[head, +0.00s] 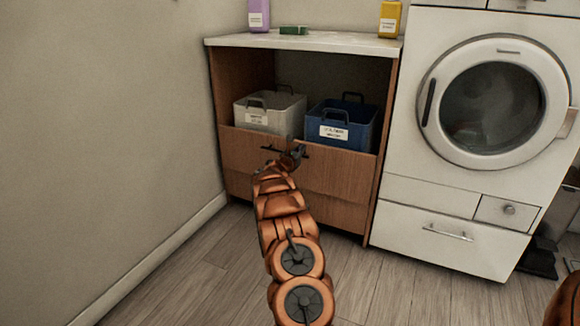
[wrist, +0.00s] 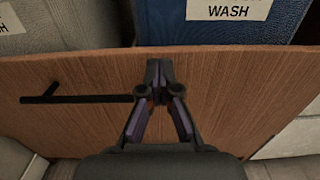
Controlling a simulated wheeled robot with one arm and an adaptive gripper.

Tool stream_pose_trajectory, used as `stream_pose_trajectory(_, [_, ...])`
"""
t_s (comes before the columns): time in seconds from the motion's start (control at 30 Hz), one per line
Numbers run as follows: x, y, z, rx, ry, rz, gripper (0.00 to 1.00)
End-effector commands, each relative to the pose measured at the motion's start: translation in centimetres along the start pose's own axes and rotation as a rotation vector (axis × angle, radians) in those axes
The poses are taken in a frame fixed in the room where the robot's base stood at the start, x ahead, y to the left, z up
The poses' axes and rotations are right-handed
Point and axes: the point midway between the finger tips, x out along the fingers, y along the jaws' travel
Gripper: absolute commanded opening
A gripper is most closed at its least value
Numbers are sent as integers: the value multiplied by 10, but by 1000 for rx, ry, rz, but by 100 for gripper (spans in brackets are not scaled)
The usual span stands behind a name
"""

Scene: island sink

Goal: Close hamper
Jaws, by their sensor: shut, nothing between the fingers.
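The hamper is a wooden cabinet unit with a brown front panel (head: 340,174) and a dark bar handle (head: 270,149). A white bin (head: 290,118) and a blue bin (head: 363,134) stand behind the panel, exposed above its top edge. I cannot tell exactly how far the panel stands out. My gripper (head: 299,151) is shut and empty at the panel's upper middle, by the handle. In the wrist view the closed fingertips (wrist: 156,68) are against or just before the panel (wrist: 235,85), below its top edge. The handle (wrist: 80,99) runs left from the gripper, which hides its right end.
A white washing machine (head: 470,205) stands directly right of the unit. A grey wall (head: 100,130) is close on the left. The white top (head: 325,42) holds a purple bottle (head: 259,15), a yellow bottle (head: 389,18) and a green item (head: 293,30). The wood floor in front is clear.

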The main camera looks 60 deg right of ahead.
Motion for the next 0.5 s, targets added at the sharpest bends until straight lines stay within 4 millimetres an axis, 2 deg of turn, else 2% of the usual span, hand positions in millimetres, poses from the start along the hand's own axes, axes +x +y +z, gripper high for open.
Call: stream_pose_trajectory(0.5, [-55,1,1,-6,3,3,0])
